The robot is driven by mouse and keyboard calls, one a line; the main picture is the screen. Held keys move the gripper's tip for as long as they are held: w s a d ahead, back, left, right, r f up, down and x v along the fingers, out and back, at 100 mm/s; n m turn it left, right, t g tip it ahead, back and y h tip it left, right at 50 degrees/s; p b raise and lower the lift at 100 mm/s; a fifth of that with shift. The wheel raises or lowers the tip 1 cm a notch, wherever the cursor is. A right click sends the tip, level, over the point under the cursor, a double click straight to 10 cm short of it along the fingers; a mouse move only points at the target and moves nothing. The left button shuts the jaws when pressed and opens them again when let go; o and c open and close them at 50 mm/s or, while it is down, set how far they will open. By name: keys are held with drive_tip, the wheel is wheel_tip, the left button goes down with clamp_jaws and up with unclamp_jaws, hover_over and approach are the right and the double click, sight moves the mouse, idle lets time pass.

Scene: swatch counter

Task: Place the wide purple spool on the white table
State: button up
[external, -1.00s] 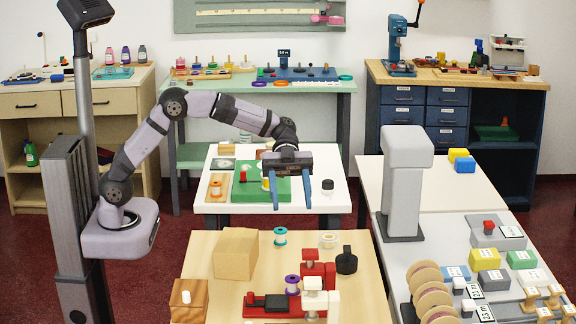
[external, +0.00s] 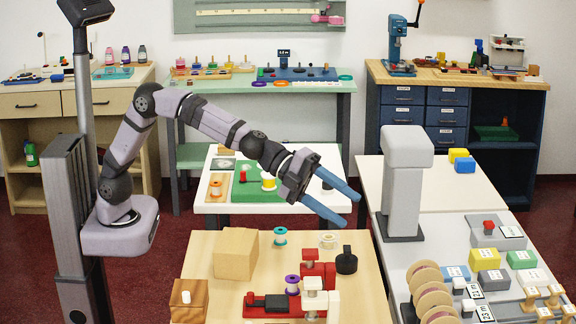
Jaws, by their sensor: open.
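A purple spool (external: 292,284) stands on the pale wood table (external: 205,255), close beside a red and black device. It looks small here, and I cannot judge its width exactly. The white table (external: 328,160) stands behind the wood table. My gripper (external: 350,210) is open and empty, with its two blue fingers pointing down to the right. It is in the air around the white table's front right edge, above and behind the purple spool. The gripper and its fingers cover part of the white table.
The red and black device (external: 270,305), a cardboard-coloured box (external: 236,253), a teal spool (external: 280,237), a cream spool (external: 328,240) and a black object (external: 346,261) stand on the wood table. A green board (external: 250,192) and an orange spool (external: 215,188) occupy the white table's left.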

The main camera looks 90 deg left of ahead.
drive_tip(key=m+y, duration=0.1)
drive_tip(key=y, duration=0.1)
drive_tip(key=m+t+y, duration=0.1)
drive_tip(key=m+y, duration=0.5)
drive_tip(key=y, duration=0.4)
hover_over(292, 285)
drive_tip(key=s, duration=0.2)
drive_tip(key=shift+y, duration=0.3)
drive_tip(key=shift+s+a+f+p, duration=0.1)
drive_tip(key=shift+a+f+p, duration=0.1)
drive_tip(key=shift+f, duration=3.45)
drive_tip(key=shift+a+f+p, duration=0.1)
drive_tip(key=shift+f+p, duration=0.05)
drive_tip(key=shift+f, duration=3.45)
drive_tip(key=shift+s+a+f+p, duration=0.1)
drive_tip(key=shift+a+f+p, duration=0.1)
drive_tip(key=shift+f, duration=3.45)
